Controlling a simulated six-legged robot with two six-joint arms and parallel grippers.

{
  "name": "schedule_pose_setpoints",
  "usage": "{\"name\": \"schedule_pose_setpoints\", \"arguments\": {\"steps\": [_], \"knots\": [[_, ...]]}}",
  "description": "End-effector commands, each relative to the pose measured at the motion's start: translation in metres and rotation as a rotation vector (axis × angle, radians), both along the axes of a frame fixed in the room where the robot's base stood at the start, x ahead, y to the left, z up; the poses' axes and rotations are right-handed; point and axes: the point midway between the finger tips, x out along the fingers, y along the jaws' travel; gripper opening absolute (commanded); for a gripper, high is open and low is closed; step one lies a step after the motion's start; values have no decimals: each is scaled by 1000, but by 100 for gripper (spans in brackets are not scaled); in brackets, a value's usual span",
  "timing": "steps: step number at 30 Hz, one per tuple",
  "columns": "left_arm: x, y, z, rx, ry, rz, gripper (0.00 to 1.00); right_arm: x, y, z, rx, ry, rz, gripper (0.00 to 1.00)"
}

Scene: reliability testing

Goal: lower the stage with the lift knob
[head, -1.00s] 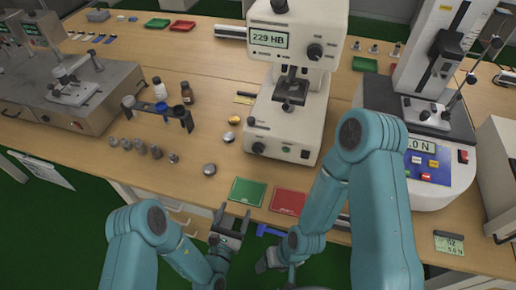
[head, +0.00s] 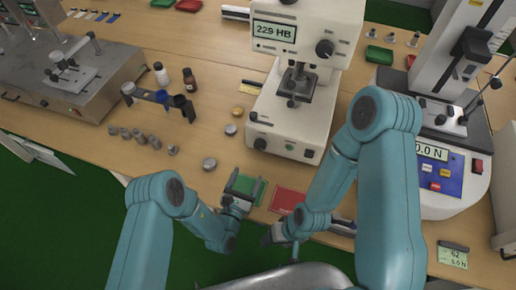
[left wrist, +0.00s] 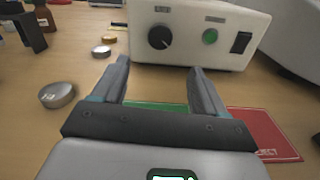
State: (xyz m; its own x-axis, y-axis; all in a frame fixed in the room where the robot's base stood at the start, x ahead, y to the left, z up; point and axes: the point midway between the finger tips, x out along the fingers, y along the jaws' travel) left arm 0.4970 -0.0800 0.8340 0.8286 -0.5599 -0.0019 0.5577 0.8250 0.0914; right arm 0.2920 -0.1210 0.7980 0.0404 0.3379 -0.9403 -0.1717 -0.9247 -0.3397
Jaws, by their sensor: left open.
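The white hardness tester (head: 292,125) stands on the bench, its display reading 229 HB. Its dark stage (head: 297,84) is under the head unit. A black round knob (head: 260,144) is on the left of its base front; it also shows in the left wrist view (left wrist: 160,38), under a label too small to read surely. My left gripper (head: 246,182) is open and empty, over the green mat, short of the knob. In the left wrist view its fingers (left wrist: 160,72) point toward the base front. My right gripper (head: 272,235) is low near the bench edge, its jaws unclear.
A green mat (head: 257,193) and a red mat (head: 286,200) lie before the tester. Metal discs (head: 209,164) lie left of it. A green button (left wrist: 210,37) and black switch (left wrist: 241,42) are right of the knob. A force tester (head: 440,185) stands at right.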

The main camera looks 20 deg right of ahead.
Motion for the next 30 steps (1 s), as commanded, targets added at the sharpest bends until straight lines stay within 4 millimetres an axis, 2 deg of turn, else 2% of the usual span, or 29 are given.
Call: {"name": "schedule_pose_setpoints", "arguments": {"steps": [9, 15, 21, 28, 29, 30], "knots": [[61, -42, 1, -1, -4, 0, 73, 0, 0, 10, 0, 0, 0, 67], [85, -58, 0, -1, -1, 0, 73, 0, 0, 11, 0, 0, 0, 67], [95, -65, 0, -1, -1, 0, 73, 0, 0, 12, 0, 0, 0, 67], [95, -65, 0, -1, 1, 0, 73, 0, 0, 12, 0, 0, 0, 67], [95, -65, 0, -1, 1, 0, 69, 0, 0, 12, 0, 0, 0, 67], [95, -65, 0, 0, 0, 0, 56, 0, 0, 12, 0, 0, 0, 67]]}}
